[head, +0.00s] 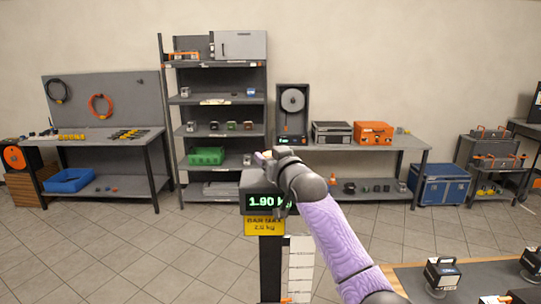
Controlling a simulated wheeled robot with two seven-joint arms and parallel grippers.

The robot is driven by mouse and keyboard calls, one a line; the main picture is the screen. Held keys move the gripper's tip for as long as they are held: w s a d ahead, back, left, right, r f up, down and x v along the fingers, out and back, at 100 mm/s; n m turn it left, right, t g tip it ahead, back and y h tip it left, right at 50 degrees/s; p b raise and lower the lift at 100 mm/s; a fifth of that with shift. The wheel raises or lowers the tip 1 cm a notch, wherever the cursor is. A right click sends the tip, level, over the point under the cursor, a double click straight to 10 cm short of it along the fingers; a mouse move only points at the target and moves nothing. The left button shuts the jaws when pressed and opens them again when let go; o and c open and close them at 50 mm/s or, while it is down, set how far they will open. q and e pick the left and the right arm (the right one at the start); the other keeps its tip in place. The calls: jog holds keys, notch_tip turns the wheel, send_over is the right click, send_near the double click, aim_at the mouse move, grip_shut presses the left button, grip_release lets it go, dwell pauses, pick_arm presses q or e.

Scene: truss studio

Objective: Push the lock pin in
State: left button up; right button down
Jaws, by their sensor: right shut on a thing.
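My right arm comes in from the lower right, and its gripper (268,157) is at the top of a dark scale unit (250,184). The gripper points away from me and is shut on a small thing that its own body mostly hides. I cannot make out the lock pin. The unit's green display reads about 1.90 kg and is partly covered by my wrist. A yellow label (264,226) below it reads 2.0 kg. The unit stands on a dark post (270,262). My left gripper is not in view.
A shelf rack (215,101), a workbench (105,140) and a blue case (438,186) stand along the back wall. The tiled floor at left is clear.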

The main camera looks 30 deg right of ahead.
notch_tip(320, 180, down, 3)
jog(key=shift+r+b, duration=0.15)
jog(key=shift+b, duration=0.3)
jog(key=shift+c, duration=0.5)
grip_release()
jog(key=s+b, duration=0.1)
jog(key=s, duration=0.9)
jog(key=shift+a, duration=0.25)
